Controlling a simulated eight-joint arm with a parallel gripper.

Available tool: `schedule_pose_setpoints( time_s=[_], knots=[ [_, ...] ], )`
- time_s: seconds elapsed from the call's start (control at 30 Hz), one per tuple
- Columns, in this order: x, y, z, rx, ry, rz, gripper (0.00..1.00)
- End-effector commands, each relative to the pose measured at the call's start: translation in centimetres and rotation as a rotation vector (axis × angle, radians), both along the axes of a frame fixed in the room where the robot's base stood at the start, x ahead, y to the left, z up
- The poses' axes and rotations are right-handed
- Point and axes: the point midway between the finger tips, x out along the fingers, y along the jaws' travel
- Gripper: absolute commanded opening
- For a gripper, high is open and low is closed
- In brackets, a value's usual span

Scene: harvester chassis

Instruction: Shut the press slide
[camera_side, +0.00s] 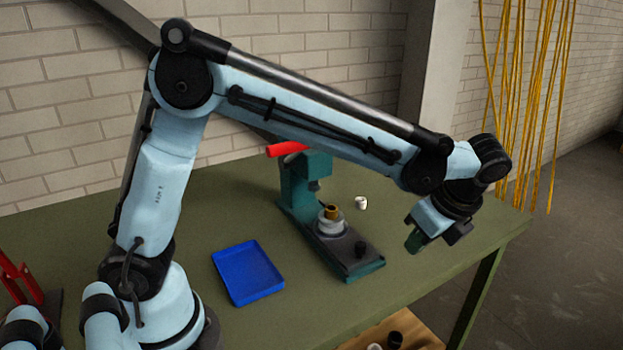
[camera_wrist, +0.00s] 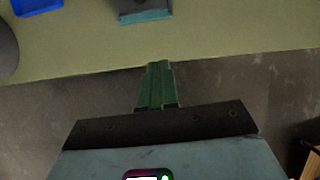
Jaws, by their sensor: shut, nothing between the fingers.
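The teal press (camera_side: 297,188) stands on the green table, with a red handle (camera_side: 287,149) at its top. Its low base runs toward the table's front. A pale round seat with a brass-coloured piece (camera_side: 332,212) sits on the base, in front of the column. A black knob (camera_side: 361,249) is at the base's front end, on what looks like the slide; how far out it is, I cannot tell. The wrist view shows only the press's front end (camera_wrist: 146,15). My gripper (camera_side: 414,243) is shut and empty, right of the press and apart from it; its green fingers also show in the wrist view (camera_wrist: 158,66).
A blue tray (camera_side: 248,272) lies left of the press. A small white cup-like part (camera_side: 361,203) stands behind and right of it. The table's edge (camera_wrist: 85,72) passes near my fingertips in the wrist view. A wooden surface (camera_side: 415,335) with small parts is lower down.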

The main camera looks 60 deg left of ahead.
Motion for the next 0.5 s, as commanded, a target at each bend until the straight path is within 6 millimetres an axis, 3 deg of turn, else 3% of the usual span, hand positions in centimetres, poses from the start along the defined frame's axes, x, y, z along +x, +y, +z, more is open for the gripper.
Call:
schedule_pose_setpoints(
  time_s=[0.23, 0.5],
  knots=[
    [0.1, 0.4, -0.9, -0.006, 0.03, -0.046, 0.0],
    [0.1, 2.1, -5.0, -0.005, 0.029, -0.043, 0.0]
  ],
)
